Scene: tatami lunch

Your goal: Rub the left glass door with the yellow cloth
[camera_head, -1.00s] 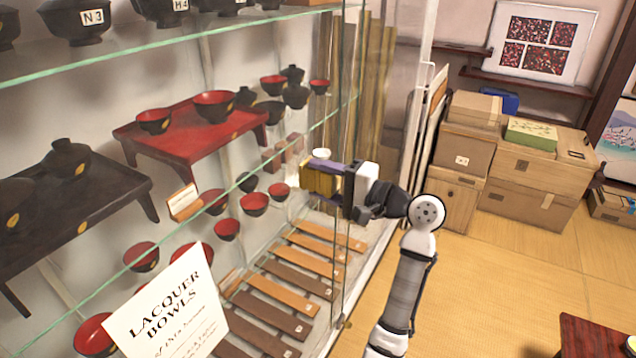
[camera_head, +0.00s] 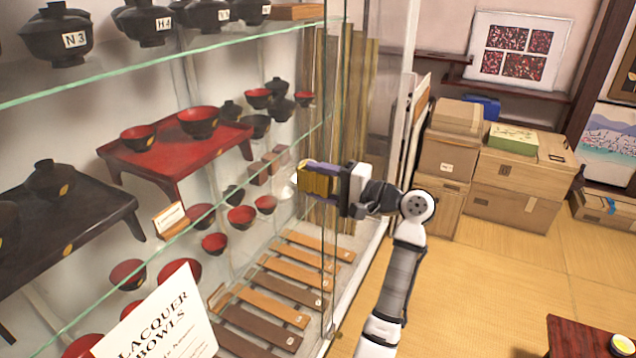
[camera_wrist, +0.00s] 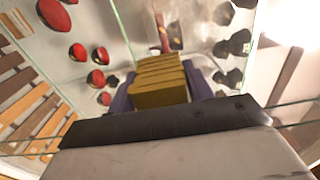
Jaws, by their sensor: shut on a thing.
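The yellow cloth (camera_head: 316,182) is a thick folded block between the purple fingers of my gripper (camera_head: 322,181). My gripper is shut on it and points left toward the display cabinet's glass. In the wrist view the ridged cloth (camera_wrist: 160,82) fills the space between the fingers (camera_wrist: 160,88). The left glass door (camera_head: 275,215) is a clear pane in front of the lacquer bowls, with a greenish upright edge near my gripper. The cloth is at or very near the glass by this edge; I cannot tell whether they touch.
Behind the glass are red and black bowls, a red stand (camera_head: 180,150), a black stand (camera_head: 60,205) and wooden slats (camera_head: 290,270). A sign (camera_head: 165,320) stands at front left. Cardboard boxes (camera_head: 515,180) are stacked at back right. A red table (camera_head: 580,338) is at lower right. Tatami floor between is clear.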

